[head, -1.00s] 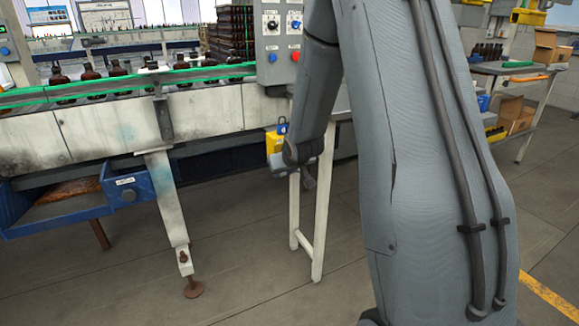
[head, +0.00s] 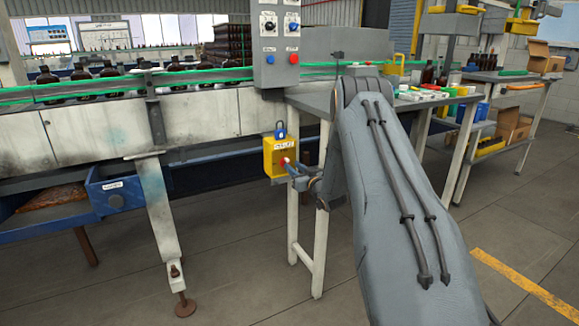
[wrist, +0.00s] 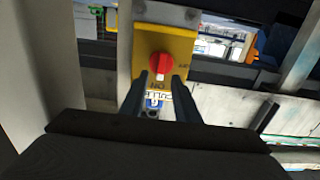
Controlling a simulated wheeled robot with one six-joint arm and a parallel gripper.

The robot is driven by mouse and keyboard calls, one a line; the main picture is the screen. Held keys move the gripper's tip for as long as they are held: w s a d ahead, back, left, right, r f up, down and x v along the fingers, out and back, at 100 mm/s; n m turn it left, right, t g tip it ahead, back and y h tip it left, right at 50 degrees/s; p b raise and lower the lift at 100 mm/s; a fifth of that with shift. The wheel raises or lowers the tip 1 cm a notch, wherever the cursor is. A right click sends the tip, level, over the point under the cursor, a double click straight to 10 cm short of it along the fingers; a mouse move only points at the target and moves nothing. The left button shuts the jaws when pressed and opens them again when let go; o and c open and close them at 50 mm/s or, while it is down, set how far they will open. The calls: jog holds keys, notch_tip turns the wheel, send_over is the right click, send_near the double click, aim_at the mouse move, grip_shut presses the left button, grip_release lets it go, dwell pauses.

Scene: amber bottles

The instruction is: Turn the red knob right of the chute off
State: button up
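The red knob (wrist: 161,62) sits on the face of a yellow box (wrist: 178,42), with lettering around it. In the wrist view its pale mark runs roughly up and down, towards a label that seems to read ON. In the head view the yellow box (head: 278,150) hangs by the white table leg, right of the blue chute (head: 50,222), with the knob (head: 283,161) partly visible. My gripper (wrist: 160,76) is open, its two fingertips apart on either side of the knob's near end. It is empty. Whether the fingers touch the knob is unclear.
A blue padlock (head: 280,130) is on top of the yellow box. A grey control panel (head: 278,42) with knobs and buttons stands above. A conveyor (head: 90,135) with amber bottles runs left. A grey table (head: 310,102) is right of the box; the floor in front is clear.

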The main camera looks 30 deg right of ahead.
aim_at(288, 162)
jog(key=shift+w+a, duration=0.1)
jog(key=shift+w, duration=1.95)
grip_shut()
jog(key=shift+n, duration=0.4)
jog(key=shift+a+f+n+b, duration=0.2)
jog(key=shift+n+b, duration=0.6)
jog(key=shift+n, duration=2.05)
jog(key=shift+a+f+n+b, duration=0.25)
jog(key=shift+n+b, duration=0.5)
jog(key=shift+n, duration=2.05)
jog(key=shift+a+f+n+b, duration=0.2)
jog(key=shift+n+b, duration=0.6)
jog(key=shift+n, duration=2.05)
